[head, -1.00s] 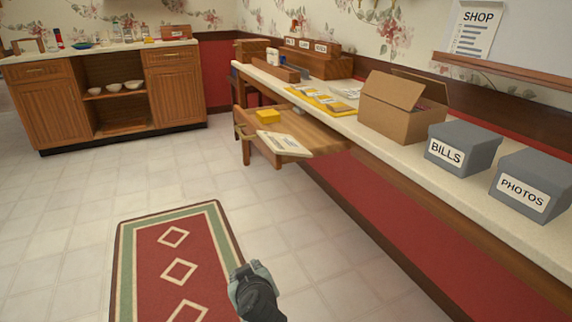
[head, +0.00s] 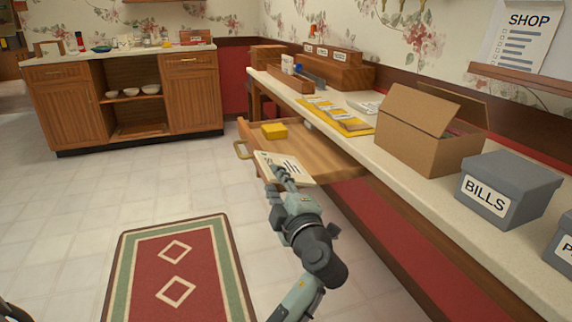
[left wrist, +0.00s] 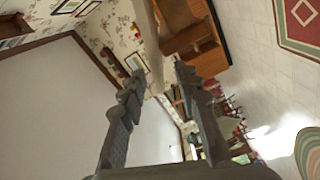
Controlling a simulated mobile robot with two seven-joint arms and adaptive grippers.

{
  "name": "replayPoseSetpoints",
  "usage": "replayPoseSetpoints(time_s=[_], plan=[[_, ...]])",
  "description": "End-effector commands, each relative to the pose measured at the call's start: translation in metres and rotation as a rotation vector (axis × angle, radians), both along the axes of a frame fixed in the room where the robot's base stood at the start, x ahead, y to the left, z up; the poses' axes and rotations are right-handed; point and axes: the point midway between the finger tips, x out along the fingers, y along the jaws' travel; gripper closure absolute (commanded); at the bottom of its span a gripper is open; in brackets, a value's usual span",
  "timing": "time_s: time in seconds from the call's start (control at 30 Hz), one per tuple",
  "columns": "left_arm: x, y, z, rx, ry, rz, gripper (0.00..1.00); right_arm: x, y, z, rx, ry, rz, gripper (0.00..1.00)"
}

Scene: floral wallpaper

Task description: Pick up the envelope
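A yellow block (head: 274,131) lies in the drawer. A red rug (head: 190,262) lies on open floor.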

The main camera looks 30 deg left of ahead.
Motion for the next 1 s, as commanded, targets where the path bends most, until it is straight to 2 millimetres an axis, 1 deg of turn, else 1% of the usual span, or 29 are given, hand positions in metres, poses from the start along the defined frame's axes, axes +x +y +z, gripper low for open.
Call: replayPoseSetpoints(time_s=[0.13, 0.3, 0.4, 0.53, 0.73, 0.77, 1.0], plan=[[0.006, 0.009, 0.003, 0.004, 0.001, 0.001, 0.68, -0.005, -0.005, -0.003, -0.007, 0.032, -0.012, 0.6], [0.018, 0.032, 0.009, 0.006, 0.001, 0.002, 0.68, 0.001, -0.005, -0.024, 0.001, 0.054, -0.01, 0.6], [0.027, 0.041, 0.006, 0.004, 0.003, 0.001, 0.68, 0.004, -0.005, -0.033, 0.006, 0.056, -0.009, 0.6], [0.032, 0.047, 0.005, 0.001, 0.001, 0.0, 0.68, 0.006, -0.004, -0.039, 0.009, 0.056, -0.007, 0.6], [0.033, 0.047, 0.004, 0.0, 0.002, -0.001, 0.68, 0.006, -0.004, -0.04, 0.009, 0.056, -0.007, 0.6], [0.033, 0.047, 0.004, 0.0, 0.002, -0.001, 0.71, 0.006, -0.004, -0.04, 0.009, 0.056, -0.007, 0.6], [0.032, 0.047, 0.004, 0.0, 0.002, -0.001, 1.0, 0.006, -0.004, -0.04, 0.009, 0.056, -0.007, 0.6]])
